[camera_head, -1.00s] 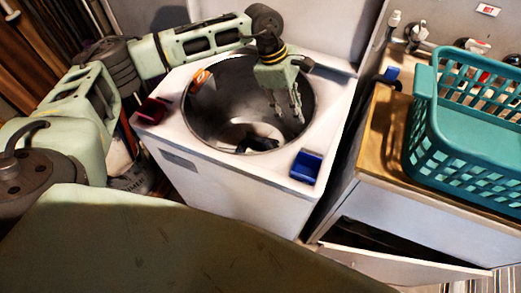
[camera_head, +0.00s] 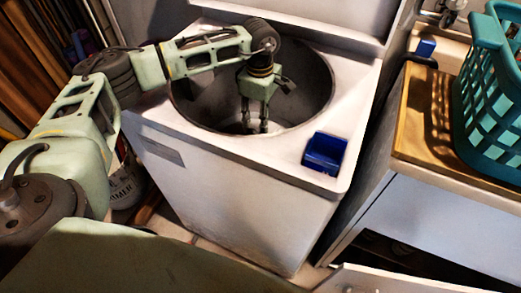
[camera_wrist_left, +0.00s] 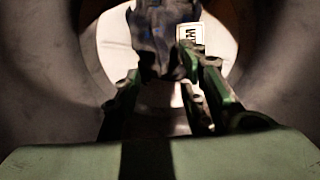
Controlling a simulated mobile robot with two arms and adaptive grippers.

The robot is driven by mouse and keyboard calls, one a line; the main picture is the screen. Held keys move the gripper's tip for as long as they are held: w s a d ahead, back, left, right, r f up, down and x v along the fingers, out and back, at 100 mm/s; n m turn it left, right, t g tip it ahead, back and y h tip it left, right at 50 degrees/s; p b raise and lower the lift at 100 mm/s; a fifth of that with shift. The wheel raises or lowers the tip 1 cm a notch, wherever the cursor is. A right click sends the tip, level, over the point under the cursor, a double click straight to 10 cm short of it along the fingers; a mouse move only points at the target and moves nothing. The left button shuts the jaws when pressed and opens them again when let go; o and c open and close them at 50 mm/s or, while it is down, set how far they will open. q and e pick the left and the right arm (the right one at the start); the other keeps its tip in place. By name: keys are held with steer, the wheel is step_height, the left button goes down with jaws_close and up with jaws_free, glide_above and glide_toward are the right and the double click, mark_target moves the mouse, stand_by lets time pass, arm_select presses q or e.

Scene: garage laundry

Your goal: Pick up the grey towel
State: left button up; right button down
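A crumpled dark grey cloth, likely the grey towel (camera_wrist_left: 163,38), lies at the bottom of the washer drum in the left wrist view. It is just beyond the fingertips and partly in shadow. In the head view I cannot make it out, as the drum's front rim hides the bottom. My left gripper (camera_head: 255,128) points down inside the drum of the white top-loading washer (camera_head: 225,200). Its two fingers are apart, and in the left wrist view (camera_wrist_left: 160,82) they stand either side of the towel's near end, with no clear contact. My right gripper is not in view.
The drum's wall (camera_wrist_left: 285,60) surrounds the gripper closely. A white label (camera_wrist_left: 190,34) shows beside the towel. A blue box (camera_head: 324,153) sits on the washer's front right corner. To the right, a teal basket (camera_head: 490,100) stands on a wooden counter (camera_head: 420,130).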

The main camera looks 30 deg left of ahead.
arm_select(q)
steer(key=f, duration=0.6)
steer(key=shift+s+d+f, duration=0.1)
steer(key=shift+s+d, duration=0.05)
steer(key=shift+d, duration=0.25)
steer(key=shift+c, duration=0.3)
jaws_close()
